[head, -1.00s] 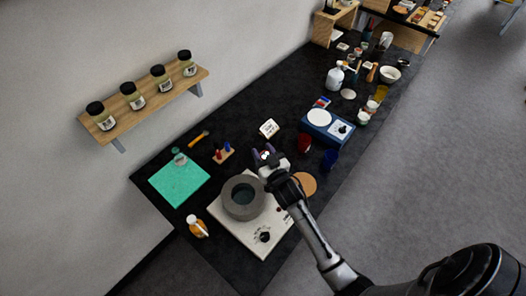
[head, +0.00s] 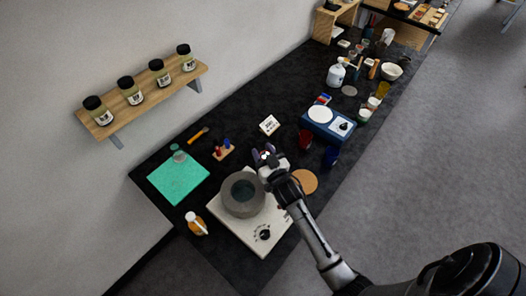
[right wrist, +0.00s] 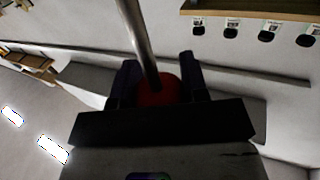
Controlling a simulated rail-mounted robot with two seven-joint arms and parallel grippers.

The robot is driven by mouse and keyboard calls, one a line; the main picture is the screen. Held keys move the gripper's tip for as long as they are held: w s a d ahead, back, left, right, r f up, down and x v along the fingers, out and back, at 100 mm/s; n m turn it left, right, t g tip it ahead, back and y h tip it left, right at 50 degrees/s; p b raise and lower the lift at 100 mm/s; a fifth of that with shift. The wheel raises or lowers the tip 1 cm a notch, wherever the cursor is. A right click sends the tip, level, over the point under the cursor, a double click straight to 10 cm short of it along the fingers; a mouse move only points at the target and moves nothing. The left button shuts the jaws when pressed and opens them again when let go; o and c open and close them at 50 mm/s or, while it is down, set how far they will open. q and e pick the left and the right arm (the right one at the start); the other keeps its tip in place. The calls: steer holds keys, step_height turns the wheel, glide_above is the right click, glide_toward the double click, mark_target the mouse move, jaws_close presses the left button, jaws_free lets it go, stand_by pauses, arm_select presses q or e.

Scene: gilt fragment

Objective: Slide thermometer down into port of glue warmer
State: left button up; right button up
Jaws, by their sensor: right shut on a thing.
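The glue warmer has a white base (head: 222,225) and a thick grey round pot (head: 242,208) with a dark opening. My right gripper (head: 265,156) is above the bench near the far right side of the pot. In the right wrist view, my right gripper (right wrist: 158,85) is shut on the red end of the thermometer (right wrist: 138,40). Its thin metal rod runs out from between the fingers toward the top of that view. The rod is too small to make out in the head view, and I cannot pick out the port. My left gripper is not in view.
A cork disc (head: 304,181) lies right of the gripper. A green mat (head: 178,180) and an orange bottle (head: 195,224) are left of the warmer. A blue device (head: 326,125) and red and blue cups stand farther right. A wall shelf (head: 150,100) holds several jars.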

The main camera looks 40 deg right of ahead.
steer(key=shift+f+b, duration=0.3)
steer(key=shift+f, duration=0.15)
steer(key=shift+f+b, duration=0.7)
steer(key=shift+f, duration=0.3)
steer(key=o, duration=1)
steer(key=shift+s, duration=0.1)
steer(key=b+v, duration=0.1)
steer(key=v, duration=1.2)
steer(key=shift+s+a, duration=0.1)
steer(key=shift+s, duration=0.2)
